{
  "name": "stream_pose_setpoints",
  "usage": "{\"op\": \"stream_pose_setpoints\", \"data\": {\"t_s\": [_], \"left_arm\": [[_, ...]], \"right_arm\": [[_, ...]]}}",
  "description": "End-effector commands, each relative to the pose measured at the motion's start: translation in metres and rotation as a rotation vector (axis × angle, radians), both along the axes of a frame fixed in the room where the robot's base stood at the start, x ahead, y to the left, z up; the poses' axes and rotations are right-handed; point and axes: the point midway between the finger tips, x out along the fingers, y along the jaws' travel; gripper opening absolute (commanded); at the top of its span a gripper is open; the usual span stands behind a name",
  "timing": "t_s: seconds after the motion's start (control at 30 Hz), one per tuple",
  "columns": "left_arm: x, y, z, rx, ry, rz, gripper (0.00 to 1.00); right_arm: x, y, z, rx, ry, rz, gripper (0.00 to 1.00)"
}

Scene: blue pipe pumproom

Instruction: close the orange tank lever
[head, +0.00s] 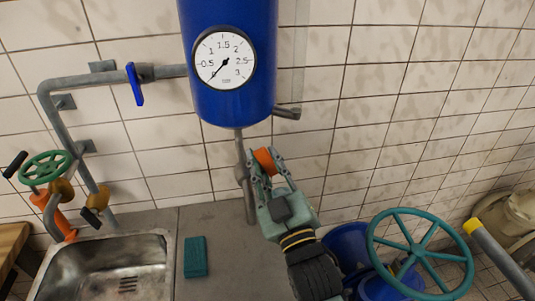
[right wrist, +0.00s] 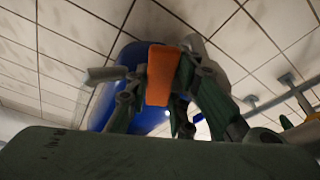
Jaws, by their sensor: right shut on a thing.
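The orange tank lever (head: 264,160) is on the grey pipe (head: 240,165) below the blue tank (head: 225,95). My right gripper (head: 265,165) is shut on the lever, with its fingers on both sides of it. In the right wrist view the orange lever (right wrist: 160,75) shows between the fingers of my right gripper (right wrist: 158,95), with the blue tank (right wrist: 108,100) behind it. The lever's joint with the pipe is partly hidden by the gripper. My left gripper does not show.
A pressure gauge (head: 225,60) is on the tank. A blue lever (head: 135,84) is on the pipe at upper left. A metal sink (head: 105,268), a green sponge (head: 195,256) and a green handwheel (head: 45,167) are at lower left. A large teal wheel (head: 420,250) stands at lower right.

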Motion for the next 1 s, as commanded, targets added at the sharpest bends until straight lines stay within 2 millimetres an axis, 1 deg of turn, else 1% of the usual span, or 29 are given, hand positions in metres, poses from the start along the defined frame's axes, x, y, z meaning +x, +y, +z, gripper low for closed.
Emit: {"op": "stream_pose_setpoints", "data": {"t_s": [0.03,0.27,0.3,0.4,0.67,0.77,0.87,1.0], "left_arm": [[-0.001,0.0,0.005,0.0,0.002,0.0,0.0],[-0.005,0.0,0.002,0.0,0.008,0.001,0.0],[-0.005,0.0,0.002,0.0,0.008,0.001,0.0],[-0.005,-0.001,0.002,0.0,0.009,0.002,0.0],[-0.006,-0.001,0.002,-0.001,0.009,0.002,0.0],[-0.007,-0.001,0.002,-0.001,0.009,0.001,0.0],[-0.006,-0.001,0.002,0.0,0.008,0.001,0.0],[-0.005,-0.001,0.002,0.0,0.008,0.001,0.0]], "right_arm": [[0.0,0.0,0.001,0.0,0.011,-0.003,0.0],[0.0,0.0,-0.001,0.0,0.011,-0.005,0.0],[0.0,0.0,-0.001,0.0,0.011,-0.005,0.22],[0.0,0.0,-0.001,-0.001,0.011,-0.005,0.3],[0.0,0.0,-0.001,-0.002,0.009,-0.004,0.3],[-0.004,-0.001,-0.002,-0.002,0.01,-0.005,0.3],[-0.014,-0.005,-0.006,-0.003,0.012,-0.005,0.3],[-0.04,-0.014,-0.014,-0.002,0.014,-0.005,0.3]]}}
